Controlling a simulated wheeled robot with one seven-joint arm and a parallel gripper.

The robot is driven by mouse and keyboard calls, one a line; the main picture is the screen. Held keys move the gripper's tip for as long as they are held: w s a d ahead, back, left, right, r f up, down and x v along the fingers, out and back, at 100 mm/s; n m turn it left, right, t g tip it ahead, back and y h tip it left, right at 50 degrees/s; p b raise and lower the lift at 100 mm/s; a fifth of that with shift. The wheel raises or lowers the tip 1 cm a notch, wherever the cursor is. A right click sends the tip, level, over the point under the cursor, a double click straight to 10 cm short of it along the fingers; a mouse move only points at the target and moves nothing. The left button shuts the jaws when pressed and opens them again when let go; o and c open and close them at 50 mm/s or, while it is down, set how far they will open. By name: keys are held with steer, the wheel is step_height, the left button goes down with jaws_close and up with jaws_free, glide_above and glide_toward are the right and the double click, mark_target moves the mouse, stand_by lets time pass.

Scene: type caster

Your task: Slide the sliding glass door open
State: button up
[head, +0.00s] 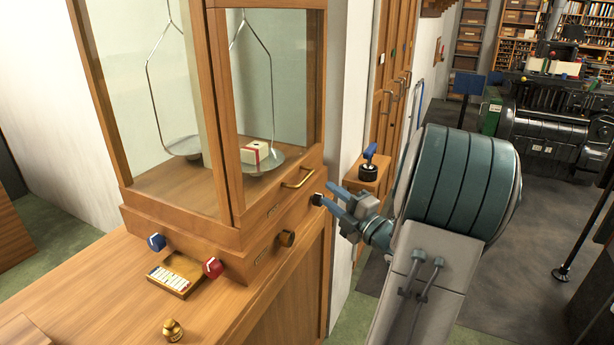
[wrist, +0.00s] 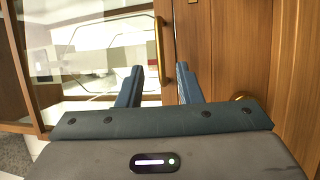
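The sliding glass door (head: 290,75) is a wood-framed pane on the right-hand face of a wooden balance case. Its brass bar handle (head: 298,178) is fixed on the wooden rail below the glass. My gripper (head: 325,194) is in front of that face, just right of and below the handle. In the wrist view the handle (wrist: 159,52) runs upright in the picture, in line with the gap between the fingers of my gripper (wrist: 160,70). The fingers are apart and hold nothing. I cannot tell whether the handle is between them in depth. The glass (wrist: 95,50) lies to its left.
A brass knob (head: 286,239) projects below the handle. A red and white box (head: 256,153) sits on the pan inside. The counter (head: 90,275) carries a small tray (head: 175,274) and a brass weight (head: 172,330). A wooden post with a black knob (head: 368,171) stands behind my gripper.

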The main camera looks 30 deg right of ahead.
mark_target(306, 177)
steer(key=p+x, duration=0.1)
steer(key=x, duration=0.8)
steer(key=shift+w, duration=0.35)
jaws_close()
